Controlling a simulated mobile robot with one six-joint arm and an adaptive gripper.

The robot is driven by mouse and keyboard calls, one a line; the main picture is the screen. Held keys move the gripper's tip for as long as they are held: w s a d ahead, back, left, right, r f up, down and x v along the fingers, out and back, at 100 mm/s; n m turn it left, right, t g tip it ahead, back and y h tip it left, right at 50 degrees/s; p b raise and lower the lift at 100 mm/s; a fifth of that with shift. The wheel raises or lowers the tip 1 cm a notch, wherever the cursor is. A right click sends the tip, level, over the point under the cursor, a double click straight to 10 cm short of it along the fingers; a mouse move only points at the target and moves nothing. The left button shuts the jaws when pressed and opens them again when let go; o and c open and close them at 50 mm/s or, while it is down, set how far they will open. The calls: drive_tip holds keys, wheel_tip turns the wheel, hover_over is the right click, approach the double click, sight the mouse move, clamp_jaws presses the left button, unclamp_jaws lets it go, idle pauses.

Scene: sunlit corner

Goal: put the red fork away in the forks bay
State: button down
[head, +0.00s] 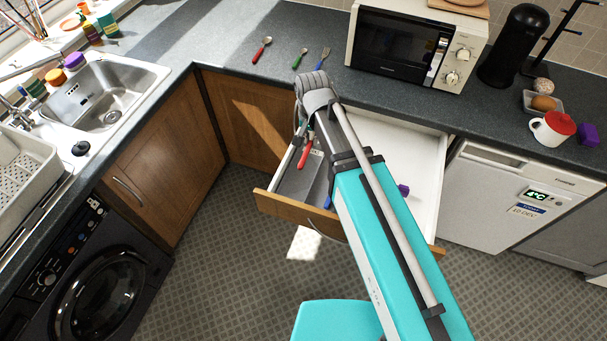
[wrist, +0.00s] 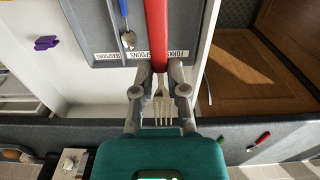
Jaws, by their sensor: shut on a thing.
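The red fork shows in the wrist view by its red handle (wrist: 156,35) and metal tines (wrist: 163,108). My gripper (wrist: 160,78) is shut on it near where the handle meets the metal. In the head view the red handle (head: 305,156) hangs over the left part of the open drawer, and my arm hides most of the gripper. The grey cutlery tray (wrist: 100,30) has bays labelled forks and spoons. The forks label (wrist: 180,53) is just right of the handle. The handle covers part of the tray; I cannot tell its height above it.
A blue-handled spoon (wrist: 128,40) lies in the spoons bay. A purple object (wrist: 46,43) lies in the drawer's white section. On the counter lie a red-handled spoon (head: 262,49), a green-handled spoon (head: 299,59) and a blue-handled fork (head: 325,58). A microwave (head: 412,45) stands behind.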

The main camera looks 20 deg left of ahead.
drive_tip(key=s+a+f+b, duration=0.5)
drive_tip(key=s+f+b, duration=0.4)
drive_tip(key=s, duration=0.1)
drive_tip(key=shift+a+f, duration=0.15)
drive_tip(key=shift+f, duration=0.2)
drive_tip(key=b, duration=0.9)
hover_over(298, 173)
drive_tip(key=f, duration=0.9)
drive_tip(key=shift+s+a, duration=0.1)
drive_tip(key=shift+s, duration=0.25)
drive_tip(key=shift+f, duration=0.1)
drive_tip(key=shift+w+f+b, duration=0.4)
drive_tip(key=shift+f+b, duration=0.1)
drive_tip(key=shift+b, duration=0.1)
wheel_tip(298, 173, down, 3)
drive_tip(key=b, duration=0.3)
drive_tip(key=shift+r, duration=0.1)
